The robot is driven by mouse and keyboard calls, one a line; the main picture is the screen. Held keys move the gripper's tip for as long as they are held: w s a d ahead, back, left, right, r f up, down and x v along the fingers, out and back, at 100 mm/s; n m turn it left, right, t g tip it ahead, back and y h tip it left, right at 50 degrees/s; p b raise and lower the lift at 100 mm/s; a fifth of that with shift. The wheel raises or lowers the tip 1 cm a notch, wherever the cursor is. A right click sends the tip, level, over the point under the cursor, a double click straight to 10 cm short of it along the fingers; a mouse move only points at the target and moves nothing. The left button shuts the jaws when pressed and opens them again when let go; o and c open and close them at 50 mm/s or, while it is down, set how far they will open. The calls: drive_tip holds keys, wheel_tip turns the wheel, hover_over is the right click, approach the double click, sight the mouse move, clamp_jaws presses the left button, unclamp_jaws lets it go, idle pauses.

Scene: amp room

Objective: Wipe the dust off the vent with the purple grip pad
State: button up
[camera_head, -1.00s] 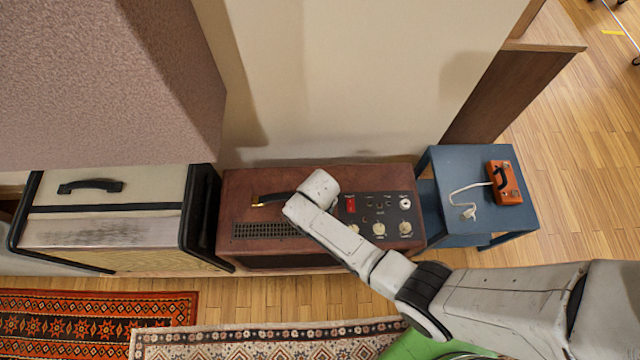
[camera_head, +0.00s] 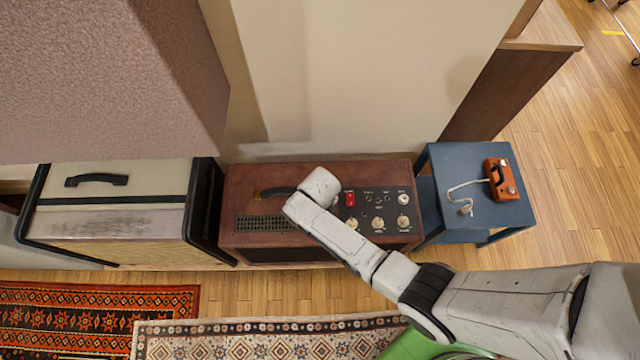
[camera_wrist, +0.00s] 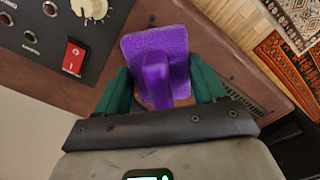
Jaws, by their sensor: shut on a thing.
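My gripper (camera_wrist: 159,84) has teal fingers shut on the raised grip of the purple grip pad (camera_wrist: 153,44) in the wrist view. The pad's flat face is turned to the brown amplifier's top; I cannot tell whether it touches. The vent (camera_head: 262,223) is a dark slotted strip on the brown amplifier (camera_head: 240,195), left of my arm's end in the head view. Part of it shows right of the pad in the wrist view (camera_wrist: 241,96), apart from the pad. Dust on it cannot be made out. In the head view my wrist hides gripper and pad.
The control panel (camera_head: 378,211) with knobs and a red switch (camera_wrist: 74,56) lies beside the pad. A dark handle (camera_head: 277,191) rises behind the vent. A cream cabinet (camera_head: 120,195) with a grey smudge stands left. A blue table (camera_head: 465,165) holds an orange box (camera_head: 501,178).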

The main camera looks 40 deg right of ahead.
drive_tip(key=shift+s+r+p, duration=0.1)
drive_tip(key=shift+r+p, duration=2.15)
drive_tip(key=shift+r, duration=0.65)
